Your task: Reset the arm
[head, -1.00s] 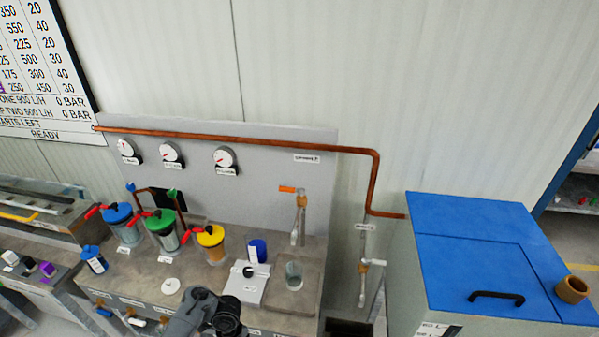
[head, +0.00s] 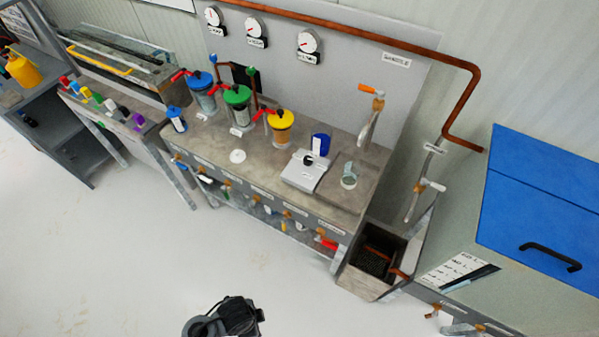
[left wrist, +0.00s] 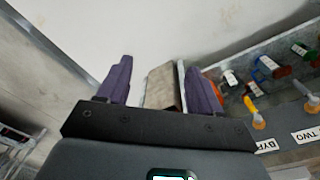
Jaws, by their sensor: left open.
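My left gripper (left wrist: 158,64) shows in the left wrist view with its two purple fingers spread apart, open and holding nothing that I can see. A grey-brown boxy shape (left wrist: 163,88) shows beyond the gap between the fingers, against the pale floor. In the head view a dark grey part of my arm shows at the bottom edge, over the bare floor and apart from the bench (head: 265,160). Its fingers cannot be made out there. My right gripper is in neither view.
The bench carries blue, green and yellow-lidded vessels (head: 281,127), a white scale (head: 306,170) and a glass beaker (head: 348,177). A dark open bin (head: 362,283) stands at its right end, beside a blue-lidded cabinet (head: 540,205). The floor (head: 110,260) in front is clear.

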